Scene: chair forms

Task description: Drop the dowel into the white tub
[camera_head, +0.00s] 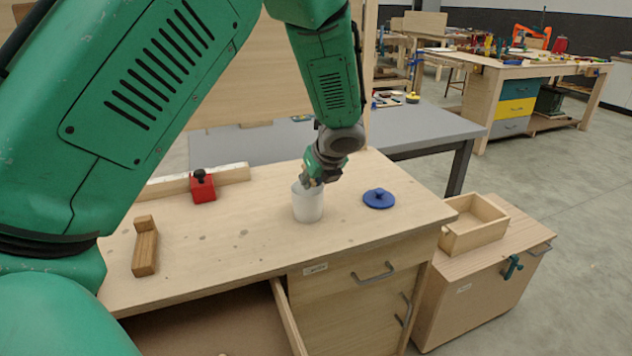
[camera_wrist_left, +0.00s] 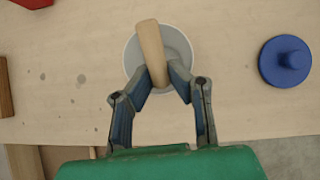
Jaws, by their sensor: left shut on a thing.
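The white tub (camera_head: 307,205) stands upright on the wooden workbench, near its front right. In the left wrist view the tub (camera_wrist_left: 184,40) shows as a round white rim below the dowel. My left gripper (camera_head: 314,178) is above the tub. In the left wrist view the left gripper (camera_wrist_left: 163,85) is shut on the light wooden dowel (camera_wrist_left: 152,48), which lies over the tub's opening. Whether the dowel's lower end is inside the rim cannot be told. In the head view the dowel is mostly hidden by the gripper. My right gripper is not in view.
A blue round lid (camera_head: 379,199) lies right of the tub. A red block with a black knob (camera_head: 202,187) and a brown wooden piece (camera_head: 145,249) are on the left. An open drawer (camera_head: 288,318) juts out at the front. An open wooden box (camera_head: 474,226) stands on the cabinet at right.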

